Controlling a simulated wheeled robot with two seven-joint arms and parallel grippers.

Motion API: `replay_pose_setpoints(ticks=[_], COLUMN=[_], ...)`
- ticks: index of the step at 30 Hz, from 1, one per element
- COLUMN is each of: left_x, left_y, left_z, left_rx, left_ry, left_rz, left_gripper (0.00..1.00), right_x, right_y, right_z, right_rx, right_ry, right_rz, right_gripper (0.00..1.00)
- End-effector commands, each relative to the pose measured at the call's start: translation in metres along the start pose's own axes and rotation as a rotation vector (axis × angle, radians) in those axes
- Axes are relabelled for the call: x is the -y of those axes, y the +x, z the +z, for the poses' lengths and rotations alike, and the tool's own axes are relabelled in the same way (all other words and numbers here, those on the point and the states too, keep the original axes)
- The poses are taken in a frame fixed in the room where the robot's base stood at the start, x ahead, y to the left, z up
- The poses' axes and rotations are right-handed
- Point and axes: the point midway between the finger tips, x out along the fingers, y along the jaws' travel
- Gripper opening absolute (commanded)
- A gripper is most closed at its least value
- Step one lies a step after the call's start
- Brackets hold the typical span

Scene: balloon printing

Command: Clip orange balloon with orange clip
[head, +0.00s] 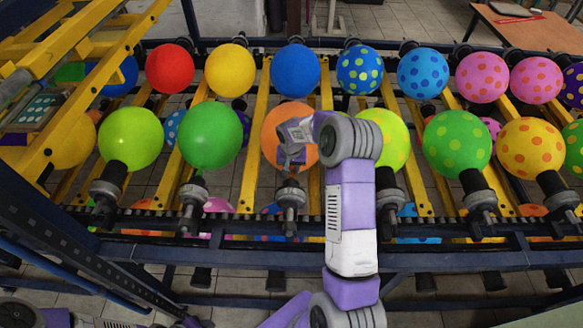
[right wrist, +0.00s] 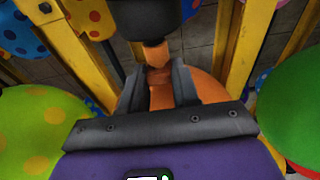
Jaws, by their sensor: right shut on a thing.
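The orange balloon (head: 272,122) stands in the front row on a dark nozzle (head: 291,193), partly hidden behind my right gripper (head: 291,162). In the right wrist view the orange balloon (right wrist: 208,88) shows behind the gripper, and its orange neck (right wrist: 155,53) reaches the dark nozzle (right wrist: 150,15). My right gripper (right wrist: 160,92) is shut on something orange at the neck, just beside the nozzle. I cannot tell whether an orange clip is there or only the balloon's own rubber. My left gripper is not in view.
A green balloon (head: 209,136) and a yellow-green balloon (head: 395,140) stand close on either side. A row of plain and dotted balloons, such as the blue one (head: 295,71), stands behind. A yellow frame (head: 95,75) rises at the left. A wooden table (head: 540,35) is at the back right.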

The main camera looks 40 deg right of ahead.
Motion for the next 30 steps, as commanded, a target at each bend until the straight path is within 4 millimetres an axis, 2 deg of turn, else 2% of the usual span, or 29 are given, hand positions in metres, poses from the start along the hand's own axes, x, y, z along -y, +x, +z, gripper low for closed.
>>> replay_pose_setpoints(ticks=[29, 30], left_x=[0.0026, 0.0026], left_y=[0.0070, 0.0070], left_z=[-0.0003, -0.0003], left_rx=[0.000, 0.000], left_ry=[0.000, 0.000], left_rz=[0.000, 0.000], left_gripper=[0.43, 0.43], right_x=[0.0001, 0.0001], right_y=[0.0073, 0.0073], right_z=[0.0002, 0.0002], right_rx=[0.001, 0.001], right_ry=[0.000, 0.000], right_rz=[0.000, 0.000], right_gripper=[0.10, 0.36])
